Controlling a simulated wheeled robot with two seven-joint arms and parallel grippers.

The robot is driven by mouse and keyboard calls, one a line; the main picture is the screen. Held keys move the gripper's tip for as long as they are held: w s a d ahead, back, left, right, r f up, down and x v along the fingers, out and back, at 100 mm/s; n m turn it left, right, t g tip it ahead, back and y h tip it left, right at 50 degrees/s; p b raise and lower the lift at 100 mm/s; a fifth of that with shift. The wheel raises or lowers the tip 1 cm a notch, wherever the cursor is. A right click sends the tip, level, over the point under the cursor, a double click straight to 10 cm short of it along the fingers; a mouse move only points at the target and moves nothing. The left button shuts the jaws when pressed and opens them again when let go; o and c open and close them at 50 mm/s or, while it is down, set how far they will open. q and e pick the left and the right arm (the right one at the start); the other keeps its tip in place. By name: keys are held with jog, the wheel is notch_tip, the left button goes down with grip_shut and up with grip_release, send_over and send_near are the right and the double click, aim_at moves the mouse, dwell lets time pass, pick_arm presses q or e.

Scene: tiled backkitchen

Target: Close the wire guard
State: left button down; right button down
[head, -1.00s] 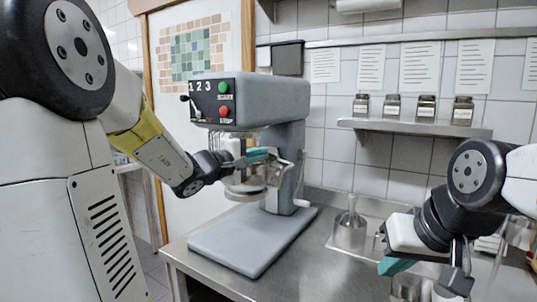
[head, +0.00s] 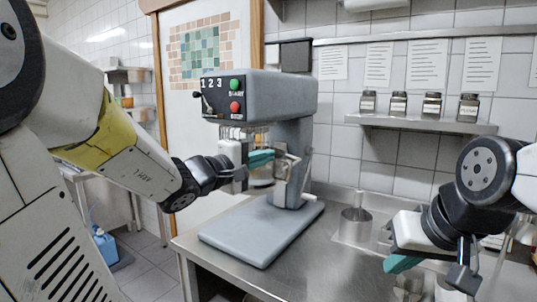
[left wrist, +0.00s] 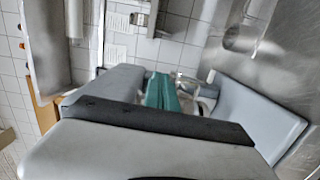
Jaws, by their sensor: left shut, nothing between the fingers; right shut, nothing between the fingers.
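The grey stand mixer (head: 262,97) stands on the steel counter, with a green and a red button on its dark front panel. The wire guard (head: 240,132) shows as thin bars just under the mixer head; most of it is hidden by my left gripper, and I cannot tell how far round it stands. My left gripper (head: 262,157) is shut and empty in front of the mixer's column, just below the guard bars; its teal fingers also show in the left wrist view (left wrist: 165,92). Contact with the guard is unclear. My right gripper (head: 430,275) is shut and empty over the counter at right.
The mixer's grey base plate (head: 262,232) reaches to the counter's front left. A metal container (head: 355,226) stands right of it. A wall shelf (head: 422,124) holds several jars. A blue jug (head: 105,246) stands on the floor at left.

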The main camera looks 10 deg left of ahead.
pick_arm(q)
jog(key=w+a+r+m+h, duration=0.25)
jog(key=w+a+m, duration=0.25)
jog(key=a+m, duration=0.35)
jog(key=s+a+f+m+g+h, duration=0.25)
jog(key=a+m+g, duration=0.25)
jog(key=a+m, duration=0.75)
jog(key=w+d+m, duration=0.1)
jog(key=w+d, duration=0.7)
jog(key=d, duration=0.4)
jog(key=shift+w+f, duration=0.2)
jog(key=shift+w, duration=0.05)
jog(key=shift+d, duration=0.15)
jog(key=shift+w+d+n+t+y, duration=0.15)
jog(key=shift+d+n+t+y, duration=0.35)
jog(key=shift+d, duration=0.45)
jog(key=shift+w+d+n+t+y, duration=0.25)
jog(key=shift+d+t, duration=0.3)
jog(key=shift+d, duration=0.35)
jog(key=shift+w+d+n+t+y, duration=0.1)
jog(key=shift+d+n+t+y, duration=0.4)
jog(key=shift+d, duration=0.45)
